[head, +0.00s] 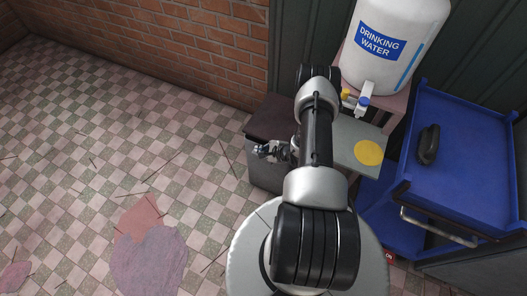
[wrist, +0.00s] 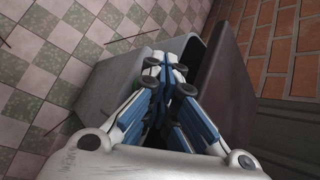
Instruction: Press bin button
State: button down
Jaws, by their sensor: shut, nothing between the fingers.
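The bin is a grey box with a dark brown top, standing against the brick wall in the head view (head: 262,176). Its grey body fills the middle of the wrist view (wrist: 112,75), with the dark top (wrist: 224,85) to the right. My gripper (head: 262,151) is at the bin in the head view, in front of its grey side below the dark top. In the wrist view my gripper (wrist: 168,68) is shut and empty, its fingertips over the bin. I cannot make out a button; the fingers may hide it. I cannot tell whether the fingertips touch the bin.
Right of my arm stand a drinking water container (head: 395,40), a grey surface with a yellow disc (head: 368,152) and a blue cart (head: 465,135) holding a dark object (head: 428,145). The brick wall (head: 200,45) is behind. Thin sticks and cloth-like patches (head: 148,255) lie on the checkered floor.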

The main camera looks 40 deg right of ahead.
dwell(0.4)
jog(key=shift+d+r+p, duration=0.15)
jog(key=shift+r+p, duration=0.55)
jog(key=shift+r, duration=0.2)
notch_tip(320, 180, up, 5)
jog(key=p, duration=0.3)
jog(key=shift+p, duration=0.3)
jog(key=shift+w, duration=0.1)
